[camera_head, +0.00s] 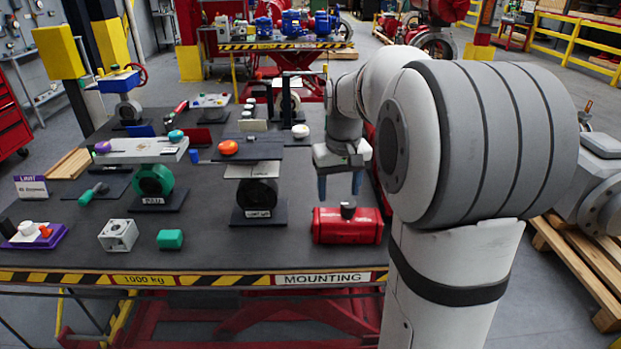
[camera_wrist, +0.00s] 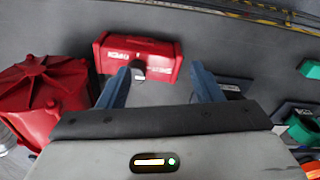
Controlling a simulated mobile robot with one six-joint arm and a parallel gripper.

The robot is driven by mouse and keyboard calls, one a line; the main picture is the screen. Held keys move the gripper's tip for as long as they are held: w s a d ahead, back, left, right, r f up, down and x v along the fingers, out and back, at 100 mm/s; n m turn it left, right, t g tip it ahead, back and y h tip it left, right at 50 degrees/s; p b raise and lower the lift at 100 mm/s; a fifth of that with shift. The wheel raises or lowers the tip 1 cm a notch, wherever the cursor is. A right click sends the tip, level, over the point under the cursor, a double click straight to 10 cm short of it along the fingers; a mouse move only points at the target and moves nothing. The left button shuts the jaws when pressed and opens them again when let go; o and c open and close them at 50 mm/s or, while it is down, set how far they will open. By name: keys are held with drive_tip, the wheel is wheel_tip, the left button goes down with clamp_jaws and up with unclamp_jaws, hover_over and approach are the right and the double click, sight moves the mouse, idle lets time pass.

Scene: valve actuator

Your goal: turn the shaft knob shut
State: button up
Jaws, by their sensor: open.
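The red actuator box (camera_head: 330,228) lies on the dark table near its front right edge. A small dark shaft knob (camera_head: 348,210) stands at its upper side. In the wrist view the red box (camera_wrist: 112,50) carries white lettering at either side, too small to read surely, and the knob (camera_wrist: 138,72) is at its near edge. My gripper (camera_head: 340,194) is open above the box, fingers pointing down. In the wrist view my gripper (camera_wrist: 160,66) has its fingers wide apart, with the knob nearer the left finger. I see no contact with the knob.
A black valve body (camera_head: 258,196) stands left of the box, and a green valve (camera_head: 153,181) farther left. A grey block (camera_head: 118,235) and a green block (camera_head: 170,239) lie near the front edge. A large red housing (camera_wrist: 45,100) shows in the wrist view.

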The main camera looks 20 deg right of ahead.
hover_over(349, 204)
wheel_tip(349, 204, down, 3)
drive_tip(key=shift+a+f+g, duration=0.1)
drive_tip(key=shift+f+g, duration=0.1)
drive_tip(key=shift+g, duration=0.2)
drive_tip(key=shift+f, duration=0.25)
wheel_tip(349, 204, down, 7)
drive_tip(key=shift+f, duration=0.15)
drive_tip(key=shift+c, duration=0.6)
drive_tip(key=c, duration=0.9)
drive_tip(key=shift+o, duration=0.2)
drive_tip(key=shift+m, duration=0.3)
drive_tip(key=o, duration=1)
